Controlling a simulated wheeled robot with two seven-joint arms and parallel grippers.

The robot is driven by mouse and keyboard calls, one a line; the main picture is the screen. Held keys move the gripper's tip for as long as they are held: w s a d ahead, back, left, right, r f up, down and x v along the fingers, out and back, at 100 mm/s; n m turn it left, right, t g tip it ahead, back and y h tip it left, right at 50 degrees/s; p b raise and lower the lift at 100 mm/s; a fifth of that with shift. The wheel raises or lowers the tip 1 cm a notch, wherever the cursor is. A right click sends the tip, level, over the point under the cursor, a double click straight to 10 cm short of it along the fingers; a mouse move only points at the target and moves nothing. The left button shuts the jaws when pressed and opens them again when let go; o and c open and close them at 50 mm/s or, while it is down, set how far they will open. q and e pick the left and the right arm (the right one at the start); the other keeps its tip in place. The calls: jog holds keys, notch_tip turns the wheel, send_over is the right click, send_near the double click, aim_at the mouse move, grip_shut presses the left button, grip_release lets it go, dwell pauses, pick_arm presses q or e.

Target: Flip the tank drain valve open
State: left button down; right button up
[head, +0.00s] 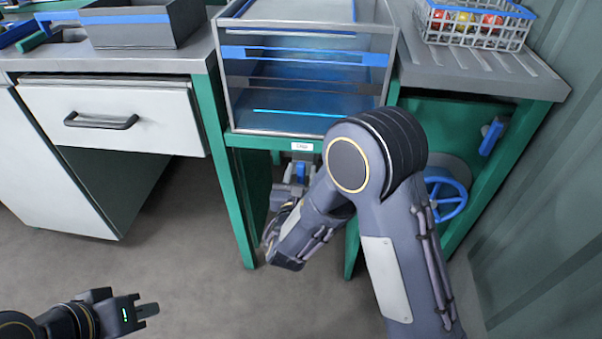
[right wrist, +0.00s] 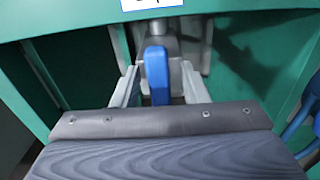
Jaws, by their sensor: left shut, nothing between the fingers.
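The tank (head: 309,28) is a clear-walled, metal-framed box with blue water inside, set in the green bench. Its drain valve has a blue lever (head: 301,171) under the tank's front edge. In the right wrist view the lever (right wrist: 157,72) hangs straight down below a grey pipe fitting (right wrist: 157,28). My right gripper (right wrist: 160,88) is open, with one finger on each side of the lever and gaps visible on both sides. In the head view my right arm hides part of this gripper. My left gripper (head: 148,310) is shut and empty over the floor at bottom left.
A blue handwheel (head: 445,195) and another blue lever (head: 492,136) sit under the bench to the right. A wire basket (head: 472,30) with tomatoes stands on the right counter. A drawer (head: 115,115) and a grey bin (head: 142,25) are at left. The floor in front is clear.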

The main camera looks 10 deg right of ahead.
jog(key=p+v, duration=0.1)
jog(key=v, duration=0.6)
jog(key=shift+s, duration=0.4)
jog(key=shift+a, duration=0.1)
